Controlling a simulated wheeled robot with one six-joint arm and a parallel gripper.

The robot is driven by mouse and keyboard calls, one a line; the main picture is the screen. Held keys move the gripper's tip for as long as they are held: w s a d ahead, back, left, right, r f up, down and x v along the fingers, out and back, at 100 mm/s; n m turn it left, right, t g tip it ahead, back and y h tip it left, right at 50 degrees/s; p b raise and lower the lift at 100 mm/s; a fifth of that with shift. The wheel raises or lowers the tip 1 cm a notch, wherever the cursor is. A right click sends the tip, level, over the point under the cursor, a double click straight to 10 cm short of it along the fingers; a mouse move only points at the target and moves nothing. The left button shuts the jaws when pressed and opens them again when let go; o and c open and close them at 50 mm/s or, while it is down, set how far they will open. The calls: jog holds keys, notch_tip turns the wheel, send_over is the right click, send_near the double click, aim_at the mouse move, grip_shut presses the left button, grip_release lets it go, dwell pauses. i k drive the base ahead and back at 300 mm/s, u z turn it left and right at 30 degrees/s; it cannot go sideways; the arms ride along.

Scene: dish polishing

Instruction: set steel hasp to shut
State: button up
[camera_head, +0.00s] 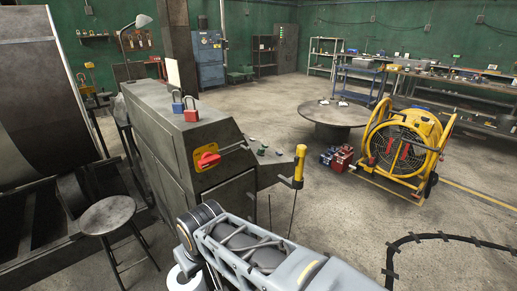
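I cannot pick out the steel hasp for certain, nor tell whether it is open or shut. A grey metal cabinet (165,135) stands left of centre. Its sloped end carries a red rotary handle (208,158) on a yellow plate (200,167). A red padlock (191,114) and a blue padlock (177,107) stand upright on the cabinet top, side by side, with their shackles up. My arm reaches in from the bottom edge, in front of the cabinet. My gripper is not visible in this view.
A shelf at the cabinet's right holds small coloured buttons (262,151) and an upright yellow-handled lever (299,167). A round stool (107,215) stands at left. A yellow fan (403,145), red toolboxes (342,160) and a round table (335,113) stand to the right. Floor between is open.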

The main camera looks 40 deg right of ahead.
aim_at(243, 146)
jog(key=z, duration=0.85)
jog(key=k, duration=0.4)
jog(key=z, duration=0.2)
jog(key=i, duration=0.5)
jog(key=z, duration=0.05)
